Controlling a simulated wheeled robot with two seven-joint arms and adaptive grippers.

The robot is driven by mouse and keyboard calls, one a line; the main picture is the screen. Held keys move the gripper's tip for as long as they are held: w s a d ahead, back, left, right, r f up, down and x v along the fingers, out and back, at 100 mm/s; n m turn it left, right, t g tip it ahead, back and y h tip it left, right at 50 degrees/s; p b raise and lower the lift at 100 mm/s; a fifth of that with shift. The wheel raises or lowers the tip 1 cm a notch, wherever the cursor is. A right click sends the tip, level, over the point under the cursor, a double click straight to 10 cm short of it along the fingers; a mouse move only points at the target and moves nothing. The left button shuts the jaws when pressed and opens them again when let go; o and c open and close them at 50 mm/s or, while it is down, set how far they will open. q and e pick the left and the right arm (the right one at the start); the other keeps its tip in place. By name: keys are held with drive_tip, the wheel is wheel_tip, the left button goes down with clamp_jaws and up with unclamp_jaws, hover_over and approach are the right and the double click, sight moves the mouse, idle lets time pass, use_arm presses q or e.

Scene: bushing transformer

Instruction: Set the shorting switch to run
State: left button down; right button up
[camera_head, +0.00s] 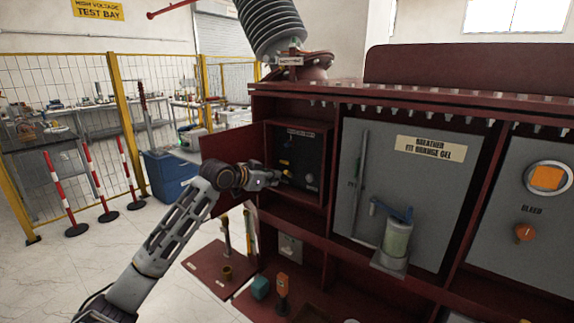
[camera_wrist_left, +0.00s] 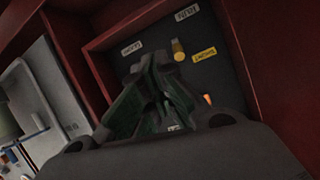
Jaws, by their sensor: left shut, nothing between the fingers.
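A black switch panel (camera_head: 300,157) sits in an open recess of the dark red cabinet, with a label plate along its top. My left gripper (camera_head: 275,181) is at the recess mouth, shut and empty. In the wrist view its fingers (camera_wrist_left: 160,62) hide part of the panel beside the lever. My right gripper is not seen.
An open red door (camera_head: 222,150) stands left of the recess, behind my left arm. Right of it, a grey panel (camera_head: 425,178) bears a breather with a clear jar (camera_head: 397,239). A lower red shelf (camera_head: 212,268) holds small parts. Striped posts and yellow fencing stand left.

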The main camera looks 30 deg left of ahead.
use_arm(q)
drive_tip(key=shift+t, duration=0.4)
drive_tip(key=r, duration=0.1)
drive_tip(key=a+r, duration=0.1)
drive_tip(key=r, duration=0.1)
drive_tip(key=a+r, duration=0.1)
drive_tip(key=shift+w+r, duration=0.2)
drive_tip(key=shift+r, duration=0.2)
drive_tip(key=shift+w, duration=0.15)
drive_tip(key=p, duration=0.2)
hover_over(288, 174)
drive_tip(key=s, duration=0.3)
drive_tip(key=shift+f, duration=1.05)
drive_tip(key=shift+x, duration=1.35)
drive_tip(key=shift+a+f, duration=0.2)
drive_tip(key=shift+a, duration=0.1)
drive_tip(key=shift+s, duration=0.1)
